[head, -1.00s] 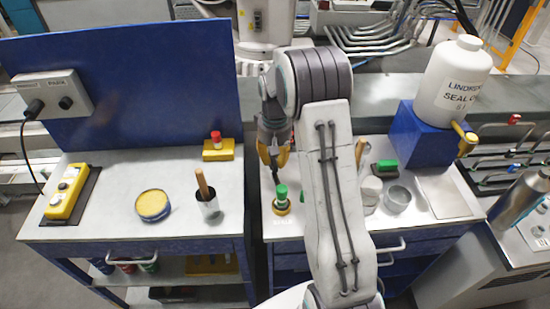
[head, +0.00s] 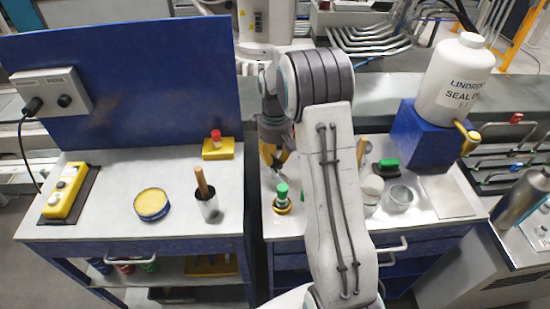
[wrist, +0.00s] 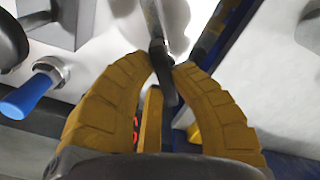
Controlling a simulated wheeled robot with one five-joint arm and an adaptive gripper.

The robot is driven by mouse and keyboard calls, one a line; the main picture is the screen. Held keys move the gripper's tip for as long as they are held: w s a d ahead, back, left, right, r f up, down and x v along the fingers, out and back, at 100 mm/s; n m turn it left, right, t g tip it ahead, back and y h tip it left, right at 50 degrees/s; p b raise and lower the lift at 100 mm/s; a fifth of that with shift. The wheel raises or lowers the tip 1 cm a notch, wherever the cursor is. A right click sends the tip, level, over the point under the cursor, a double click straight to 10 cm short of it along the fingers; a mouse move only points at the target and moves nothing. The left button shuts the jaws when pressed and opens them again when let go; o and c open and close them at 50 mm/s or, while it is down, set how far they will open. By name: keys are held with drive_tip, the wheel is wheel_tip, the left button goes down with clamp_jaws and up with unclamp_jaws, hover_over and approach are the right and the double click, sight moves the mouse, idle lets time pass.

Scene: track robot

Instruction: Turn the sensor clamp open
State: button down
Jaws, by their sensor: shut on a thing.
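In the head view my gripper (head: 272,158) points down at the back left of the right-hand bench, partly hidden by my own arm. The lever stands at the end of a slim silver rod that runs up out of the picture. I take this lever to be the sensor clamp's handle, but the clamp's body is not clear. In the head view the lever is too small to make out.
A green-topped yellow fitting (head: 282,197) stands just in front of my gripper. A blue handle (wrist: 28,95) with a metal collar lies left in the wrist view. A white seal-oil bottle (head: 458,78) stands on a blue block (head: 420,140). A wooden-handled cup (head: 208,205) is on the left bench.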

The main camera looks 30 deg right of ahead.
drive_tip(key=n, duration=0.5)
drive_tip(key=shift+w+n+b, duration=0.15)
drive_tip(key=shift+n+b, duration=0.15)
drive_tip(key=shift+b, duration=0.05)
drive_tip(key=n, duration=0.4)
drive_tip(key=shift+a+n, duration=0.15)
drive_tip(key=shift+n, duration=0.15)
drive_tip(key=c, duration=0.9)
unclamp_jaws()
drive_tip(key=shift+c, duration=0.2)
wheel_tip(320, 180, up, 12)
idle(0.5)
